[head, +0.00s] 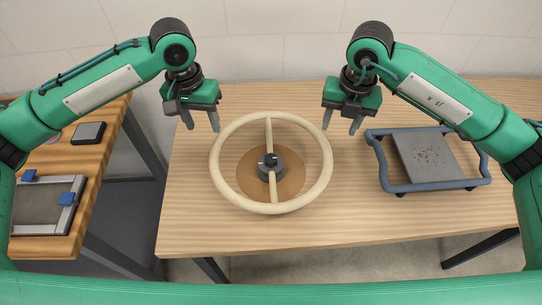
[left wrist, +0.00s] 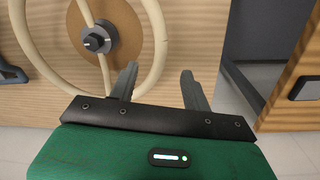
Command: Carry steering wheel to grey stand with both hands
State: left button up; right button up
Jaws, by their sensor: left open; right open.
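The cream steering wheel (head: 215,168) lies flat in the middle of the wooden table, over a round brown patch. A spoke crosses it to a dark grey hub (head: 268,166). My left gripper (head: 202,128) is open and empty above the table, by the wheel's far left rim. In the left wrist view my left gripper (left wrist: 160,70) has one finger overlapping the rim (left wrist: 160,38); contact cannot be told. My right gripper (head: 340,130) is open and empty by the far right rim. A blue-grey frame (head: 436,187) with a grey plate stands at right; whether this is the grey stand is unclear.
The wooden table (head: 230,235) is bare around the wheel. A second wooden table (head: 103,140) at left holds a dark block (head: 89,132) and a grey tray (head: 40,212) with blue blocks. A gap separates the tables. A pale wall is behind.

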aim_at(213, 153)
pick_arm(q)
jog(key=f, duration=0.9)
jog(key=d+f, duration=0.1)
jog(key=f, duration=0.3)
jog(key=shift+f, duration=0.2)
pick_arm(e)
jog(key=f, duration=0.9)
jog(key=a+f, duration=0.1)
jog(key=f, duration=0.3)
jog(key=shift+w+f, duration=0.15)
jog(key=shift+f, duration=0.05)
pick_arm(q)
jog(key=shift+a, duration=0.1)
grip_shut()
pick_arm(e)
jog(key=shift+d, duration=0.1)
grip_shut()
jog(key=shift+w+d+r, duration=0.1)
